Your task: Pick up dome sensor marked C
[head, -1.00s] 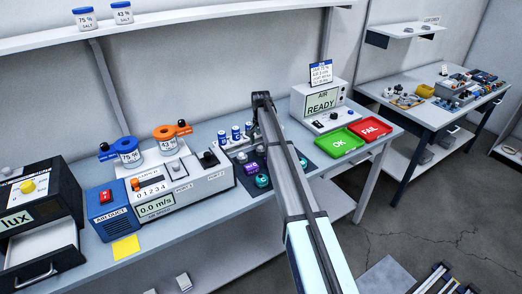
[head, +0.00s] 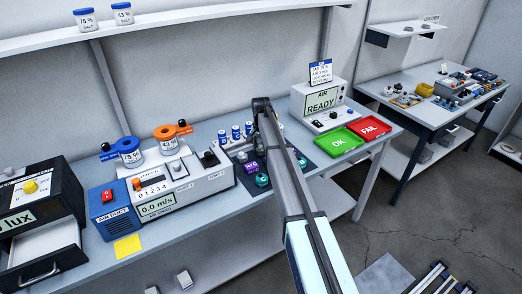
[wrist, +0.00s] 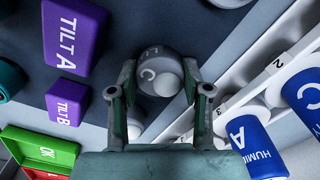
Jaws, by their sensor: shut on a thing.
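The dome sensor marked C (wrist: 158,66) is a grey ball-like dome with a white letter C on it. In the wrist view it sits between the two fingers of my gripper (wrist: 158,80), which is shut on it. Whether its base touches the mat below cannot be told. In the head view my arm hides the dome and most of my gripper, over the dark mat at the bench's middle.
Purple blocks TILT A (wrist: 72,35) and TILT B (wrist: 67,102) lie left of my gripper in the wrist view. A blue HUMID A cylinder (wrist: 250,135) stands in a white numbered rack at right. The green OK tray (head: 338,142) and red FAIL tray (head: 369,128) are further right on the bench.

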